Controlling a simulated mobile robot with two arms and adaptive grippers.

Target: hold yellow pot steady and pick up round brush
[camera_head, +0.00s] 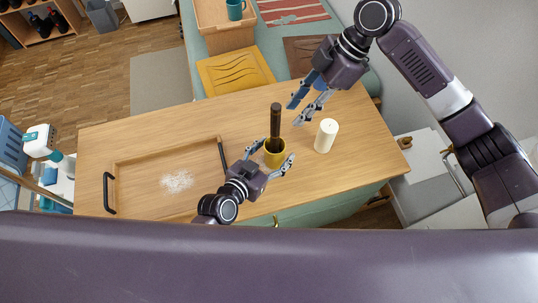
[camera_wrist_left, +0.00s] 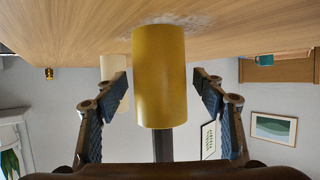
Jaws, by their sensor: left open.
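The yellow pot (camera_head: 275,158) stands upright on the wooden table. The round brush (camera_head: 275,120) stands in it, its dark handle pointing up; its head is hidden inside the pot. My left gripper (camera_head: 275,150) is open with its fingers on either side of the pot. In the left wrist view, which is upside down, the pot (camera_wrist_left: 160,80) sits between the spread fingers with visible gaps on both sides, and the dark handle (camera_wrist_left: 163,145) sticks out beyond it. My right gripper (camera_head: 294,114) is open and empty, above and to the right of the brush handle.
A white candle (camera_head: 326,136) stands close to the right of the pot. A wooden tray (camera_head: 140,160) with black handles and white grains lies to the left. The table's front edge is near the pot.

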